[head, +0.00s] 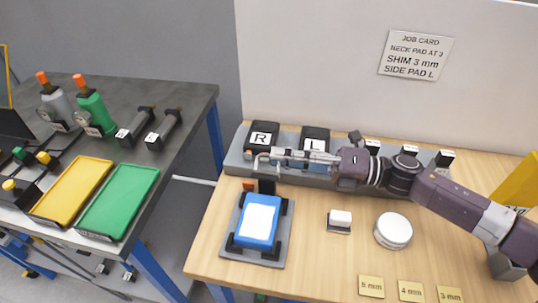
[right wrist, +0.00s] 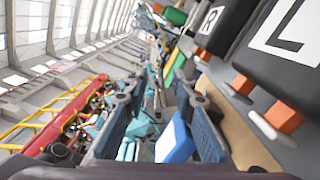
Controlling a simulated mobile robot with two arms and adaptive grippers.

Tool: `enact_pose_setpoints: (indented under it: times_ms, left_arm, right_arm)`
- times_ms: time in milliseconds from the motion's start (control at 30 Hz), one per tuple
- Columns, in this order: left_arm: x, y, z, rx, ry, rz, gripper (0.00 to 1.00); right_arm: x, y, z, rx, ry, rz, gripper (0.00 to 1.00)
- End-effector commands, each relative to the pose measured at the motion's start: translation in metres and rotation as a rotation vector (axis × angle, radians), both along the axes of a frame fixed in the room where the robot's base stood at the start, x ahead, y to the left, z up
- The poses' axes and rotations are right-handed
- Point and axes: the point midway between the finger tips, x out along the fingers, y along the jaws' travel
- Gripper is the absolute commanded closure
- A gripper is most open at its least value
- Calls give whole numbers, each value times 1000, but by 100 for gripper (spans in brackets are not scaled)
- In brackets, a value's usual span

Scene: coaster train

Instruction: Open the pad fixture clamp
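The pad fixture (head: 230,250) is a grey plate with black corner blocks near the table's left front. It holds a blue pad (head: 273,235) with a white top; the blue pad also shows in the right wrist view (right wrist: 181,143). At its back edge stand a black upright piece (head: 266,187) and a small orange piece (head: 249,185), seemingly the clamp. My right gripper (head: 262,160) reaches in from the right, behind and above the fixture. In the right wrist view its fingers (right wrist: 163,122) are apart with nothing gripped between them. My left gripper is not in view.
A grey rack behind holds black pads marked R (head: 262,138) and L (head: 315,142) and several smaller pieces. A small white-topped block (head: 340,221), a round white tin (head: 393,231) and brass shim tags (head: 371,287) lie to the right. A dark side table (head: 185,98) stands left.

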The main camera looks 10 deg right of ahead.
Motion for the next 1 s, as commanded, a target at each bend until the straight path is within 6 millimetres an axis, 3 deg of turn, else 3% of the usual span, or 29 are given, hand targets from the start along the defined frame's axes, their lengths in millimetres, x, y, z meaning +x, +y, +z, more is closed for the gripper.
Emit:
enact_pose_setpoints:
  times_ms: [200, 400, 833, 1000]
  left_arm:
    - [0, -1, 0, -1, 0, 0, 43]
    - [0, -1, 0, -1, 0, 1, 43]
    - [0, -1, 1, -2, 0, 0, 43]
    - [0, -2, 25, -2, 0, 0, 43]
  right_arm:
    - [-16, -45, -1, -3, 4, -2, 76]
    - [-24, -69, 0, -1, 2, 1, 76]
    - [-26, -75, 2, 0, 0, 2, 76]
    - [-26, -75, 26, 0, 0, 2, 76]
